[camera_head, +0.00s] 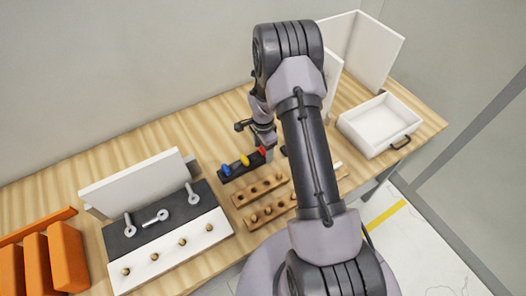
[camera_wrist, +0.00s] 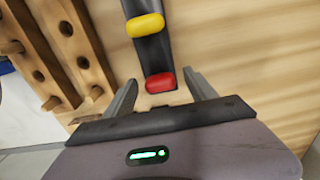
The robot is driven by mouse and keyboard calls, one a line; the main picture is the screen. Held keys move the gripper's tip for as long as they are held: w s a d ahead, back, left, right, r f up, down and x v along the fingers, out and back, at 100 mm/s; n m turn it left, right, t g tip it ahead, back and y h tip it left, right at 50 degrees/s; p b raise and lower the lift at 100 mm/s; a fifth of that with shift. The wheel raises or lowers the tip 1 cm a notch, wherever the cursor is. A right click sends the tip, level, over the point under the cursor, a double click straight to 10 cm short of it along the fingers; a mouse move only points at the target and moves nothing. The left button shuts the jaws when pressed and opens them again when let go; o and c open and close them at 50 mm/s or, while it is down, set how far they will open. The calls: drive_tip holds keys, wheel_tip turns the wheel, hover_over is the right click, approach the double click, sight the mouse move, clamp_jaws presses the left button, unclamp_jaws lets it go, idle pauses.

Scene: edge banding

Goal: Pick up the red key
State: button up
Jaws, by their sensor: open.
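The red key (camera_wrist: 160,82) stands at the end of a dark holder strip (camera_wrist: 153,53), its rounded red head facing the wrist camera. A yellow key (camera_wrist: 145,25) is beside it on the same strip. In the head view the strip (camera_head: 231,176) holds a blue key (camera_head: 227,170), the yellow key (camera_head: 244,160) and the red key (camera_head: 262,151) in a row. My gripper (camera_wrist: 163,90) is open, with one finger on either side of the red key's head in the wrist view. Whether the fingers touch it cannot be told.
Wooden racks with holes (camera_head: 262,190) lie just in front of the strip. A white drawer box (camera_head: 379,122) stands at the right. A dark and white board with metal keys (camera_head: 155,219) and orange blocks (camera_head: 68,258) are at the left. Bare table (camera_head: 215,130) lies behind the strip.

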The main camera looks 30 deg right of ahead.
clamp_jaws()
wheel_tip(320, 180, up, 10)
drive_tip(key=shift+r+p, duration=0.1)
drive_tip(key=shift+p, duration=0.25)
